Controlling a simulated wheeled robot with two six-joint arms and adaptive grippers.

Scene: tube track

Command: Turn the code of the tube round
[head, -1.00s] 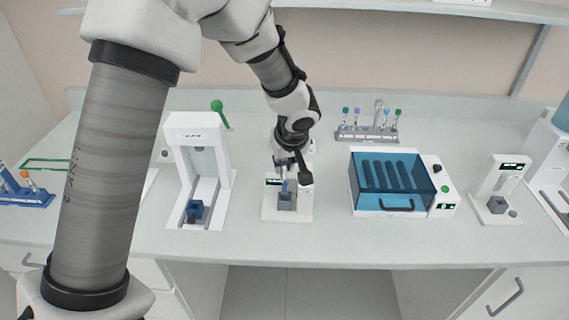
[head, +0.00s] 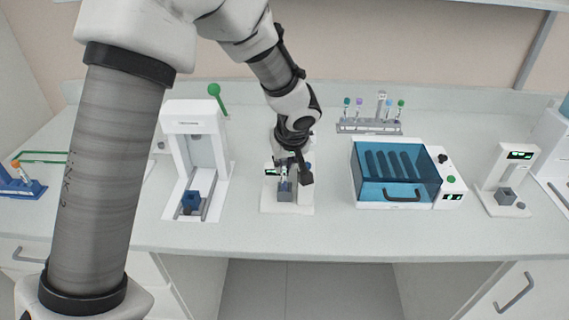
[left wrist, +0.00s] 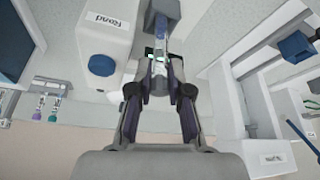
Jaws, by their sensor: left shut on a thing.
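My left gripper (head: 288,174) is over the small white reader (head: 274,207) in the middle of the bench. It is shut on a slim tube (left wrist: 159,62), which shows between the fingers in the left wrist view. The tube stands over or in the grey holder block (head: 286,193) on the reader; I cannot tell how deep it sits. The tube's code cannot be made out. The reader's lit green display (head: 271,171) is partly hidden by the gripper. Its blue knob (left wrist: 102,65) shows in the left wrist view. My right gripper is not in view.
A white press-like device (head: 193,118) with a blue holder (head: 192,200) stands to the left. A blue-lidded box (head: 395,172) and another white device (head: 507,180) stand to the right. A tube rack (head: 370,127) with several capped tubes is behind. The bench front is clear.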

